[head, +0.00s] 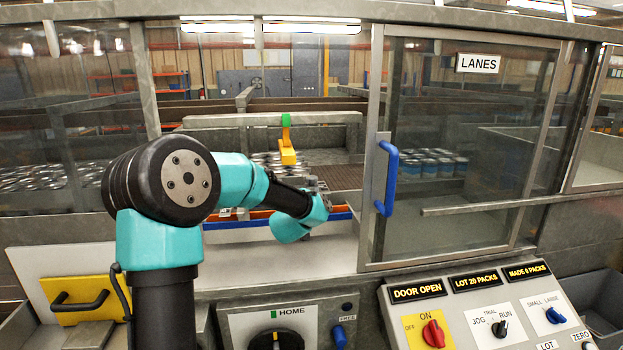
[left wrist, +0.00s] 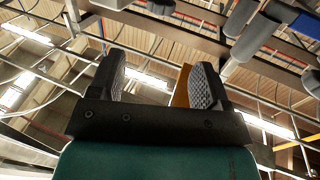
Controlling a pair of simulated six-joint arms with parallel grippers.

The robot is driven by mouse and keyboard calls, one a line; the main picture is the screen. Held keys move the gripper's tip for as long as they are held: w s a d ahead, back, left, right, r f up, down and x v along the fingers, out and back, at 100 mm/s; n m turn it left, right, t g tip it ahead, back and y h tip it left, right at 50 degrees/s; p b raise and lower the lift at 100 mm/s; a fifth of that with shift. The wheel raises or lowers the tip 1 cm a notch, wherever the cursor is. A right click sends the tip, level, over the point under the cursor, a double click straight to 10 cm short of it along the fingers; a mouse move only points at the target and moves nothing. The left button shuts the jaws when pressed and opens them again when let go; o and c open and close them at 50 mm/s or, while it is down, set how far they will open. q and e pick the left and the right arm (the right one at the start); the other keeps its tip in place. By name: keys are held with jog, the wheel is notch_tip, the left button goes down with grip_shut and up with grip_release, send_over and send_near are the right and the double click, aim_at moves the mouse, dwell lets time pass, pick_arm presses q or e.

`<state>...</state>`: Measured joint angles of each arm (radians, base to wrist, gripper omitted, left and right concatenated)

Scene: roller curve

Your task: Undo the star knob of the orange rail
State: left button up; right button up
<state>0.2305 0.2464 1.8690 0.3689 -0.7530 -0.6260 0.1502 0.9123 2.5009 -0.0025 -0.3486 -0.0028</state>
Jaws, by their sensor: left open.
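The orange rail (head: 262,214) is a thin strip behind the guard opening, partly hidden by my left arm. I cannot make out its star knob; my arm and wrist cover the middle of the rail. My left gripper (head: 322,186) reaches through the opening, just above the rail's right part, and is small and hard to read there. In the left wrist view my left gripper (left wrist: 157,78) is open, with two dark ridged fingers apart. An orange piece (left wrist: 182,86) shows beside the right finger; I cannot tell whether they touch. My right gripper is in neither view.
A blue rail (head: 236,225) runs along the orange one. A yellow block under a green piece (head: 287,150) hangs behind my gripper, near several cans. The glass door with its blue handle (head: 387,178) stands to the right. A control panel (head: 480,310) is in front.

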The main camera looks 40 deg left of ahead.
aim_at(312, 177)
pick_arm(q)
jog(key=x, duration=1.4)
jog(key=shift+w+a, duration=0.2)
jog(key=shift+w, duration=0.15)
jog(key=c, duration=0.9)
jog(key=shift+c, duration=0.2)
jog(key=shift+d+n+g+y, duration=0.1)
jog(key=shift+n+g+y, duration=0.65)
jog(key=shift+y, duration=0.25)
jog(key=n+g+y, duration=0.5)
jog(key=g, duration=0.1)
jog(key=shift+w+f, duration=0.1)
jog(key=shift+f, duration=0.05)
jog(key=n+g+y, duration=0.1)
jog(key=n+g, duration=0.1)
jog(key=g, duration=0.2)
jog(key=n+g+y, duration=0.1)
jog(key=n+g, duration=0.2)
jog(key=g, duration=0.1)
jog(key=shift+f+n+g, duration=0.15)
jog(key=shift+n+g, duration=0.2)
jog(key=shift+g, duration=0.3)
